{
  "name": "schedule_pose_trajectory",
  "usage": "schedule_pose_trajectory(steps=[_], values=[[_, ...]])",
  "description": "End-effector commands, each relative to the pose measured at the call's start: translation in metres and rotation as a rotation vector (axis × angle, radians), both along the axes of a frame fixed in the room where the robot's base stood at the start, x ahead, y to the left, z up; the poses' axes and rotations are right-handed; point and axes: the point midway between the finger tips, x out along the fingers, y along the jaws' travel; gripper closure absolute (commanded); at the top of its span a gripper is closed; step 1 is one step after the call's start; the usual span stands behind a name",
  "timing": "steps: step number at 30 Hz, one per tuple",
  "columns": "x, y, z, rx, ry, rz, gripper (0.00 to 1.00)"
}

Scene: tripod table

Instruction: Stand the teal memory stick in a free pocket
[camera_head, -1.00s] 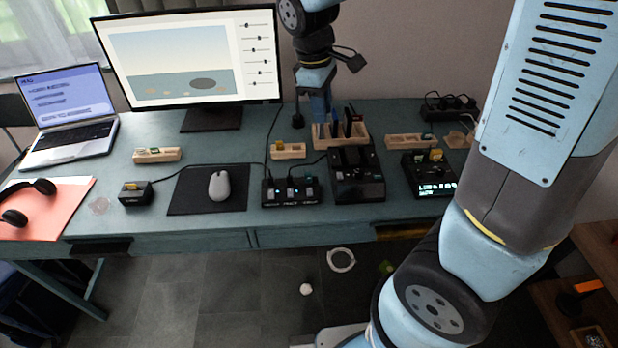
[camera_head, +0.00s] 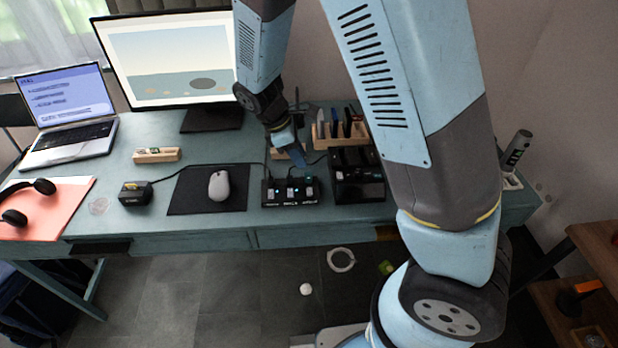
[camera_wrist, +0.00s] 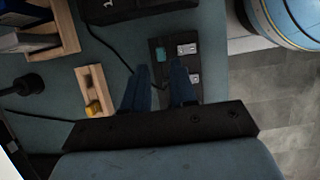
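A small teal piece, apparently the teal memory stick (camera_wrist: 160,54), stands at one end of a black hub (camera_wrist: 161,84) in the wrist view. It shows as a tiny teal spot (camera_head: 309,181) at the hub's right end in the head view. My gripper (camera_wrist: 158,74) is open and empty. Its two blue fingers hang apart above the hub, short of the teal piece. A small wooden pocket block (camera_wrist: 84,78) lies beside the fingers, with a yellow piece (camera_wrist: 93,108) in it. In the head view my gripper (camera_head: 303,161) partly hides that block (camera_head: 282,153).
A larger wooden rack (camera_head: 325,138) with upright dark and blue items stands behind a black device (camera_head: 357,190). Another wooden block (camera_head: 157,155) lies left. A mouse (camera_head: 219,186) rests on its black pad (camera_head: 183,199). Cables cross the desk.

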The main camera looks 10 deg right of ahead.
Motion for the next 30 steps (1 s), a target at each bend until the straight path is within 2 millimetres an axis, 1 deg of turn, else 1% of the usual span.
schedule_pose_trajectory(steps=[1,3,11,21,25,30], values=[[0.0,-0.003,-0.007,-0.002,0.002,-0.001,0.73],[-0.001,-0.006,-0.015,-0.001,0.001,-0.001,0.73],[-0.001,-0.011,-0.028,0.0,0.001,0.0,0.73],[-0.001,-0.023,-0.065,0.0,0.001,-0.002,0.73],[-0.001,-0.025,-0.072,0.001,0.0,0.0,0.73],[-0.001,-0.025,-0.072,0.002,-0.001,0.0,0.73]])
